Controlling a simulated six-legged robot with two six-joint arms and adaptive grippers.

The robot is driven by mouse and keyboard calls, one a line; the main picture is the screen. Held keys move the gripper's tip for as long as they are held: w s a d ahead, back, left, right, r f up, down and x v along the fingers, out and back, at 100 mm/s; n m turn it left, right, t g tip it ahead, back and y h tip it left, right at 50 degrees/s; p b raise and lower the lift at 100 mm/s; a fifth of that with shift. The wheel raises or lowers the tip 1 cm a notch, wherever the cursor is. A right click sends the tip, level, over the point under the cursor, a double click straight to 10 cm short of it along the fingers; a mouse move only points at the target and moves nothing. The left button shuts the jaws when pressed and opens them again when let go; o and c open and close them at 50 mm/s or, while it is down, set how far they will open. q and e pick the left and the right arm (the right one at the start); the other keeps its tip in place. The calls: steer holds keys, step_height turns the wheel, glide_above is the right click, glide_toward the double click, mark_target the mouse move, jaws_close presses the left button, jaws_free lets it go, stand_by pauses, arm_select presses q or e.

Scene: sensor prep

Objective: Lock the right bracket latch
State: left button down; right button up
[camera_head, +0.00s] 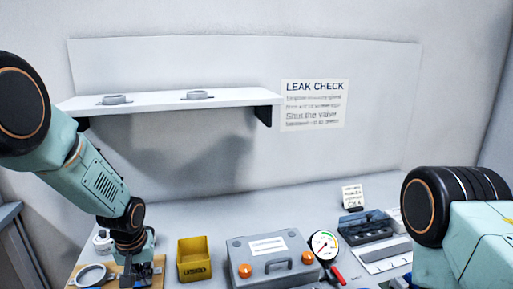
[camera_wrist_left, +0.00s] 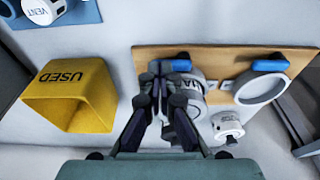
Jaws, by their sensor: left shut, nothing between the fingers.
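A wooden board (camera_wrist_left: 228,58) carries two brackets with blue latches. The right bracket holds a white part with partly hidden lettering (camera_wrist_left: 195,88). Its blue latch (camera_wrist_left: 182,66) sits at the board's edge beside my fingertips; its exact angle is hard to tell. My left gripper (camera_wrist_left: 159,72) is shut and empty, pointing down over this bracket and covering part of it. It also shows in the head view (camera_head: 138,272), low over the board. The other bracket is an empty ring (camera_wrist_left: 262,88) with its own blue latch (camera_wrist_left: 270,65). My right gripper is outside the views.
A yellow bin marked USED (camera_head: 194,261) stands beside the board. A grey case (camera_head: 272,263) and a gauge (camera_head: 324,244) are further right. A white fitting (camera_wrist_left: 228,123) stands near the board. A shelf (camera_head: 170,100) hangs above the table.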

arm_select(q)
steer(key=shift+s+p, duration=0.35)
steer(key=shift+s, duration=0.1)
steer(key=shift+s, duration=0.15)
stand_by(0.3)
steer(key=shift+s+a+p, duration=0.1)
steer(key=shift+s+p, duration=0.1)
steer(key=shift+p, duration=0.1)
steer(key=shift+s+a, duration=0.1)
steer(key=shift+s, duration=0.1)
steer(key=shift+s+a, duration=0.1)
stand_by(0.5)
steer(key=shift+s+a+p, duration=0.1)
steer(key=shift+s+p, duration=0.1)
steer(key=shift+p, duration=0.15)
steer(key=shift+s+a, duration=0.1)
steer(key=shift+a, duration=0.05)
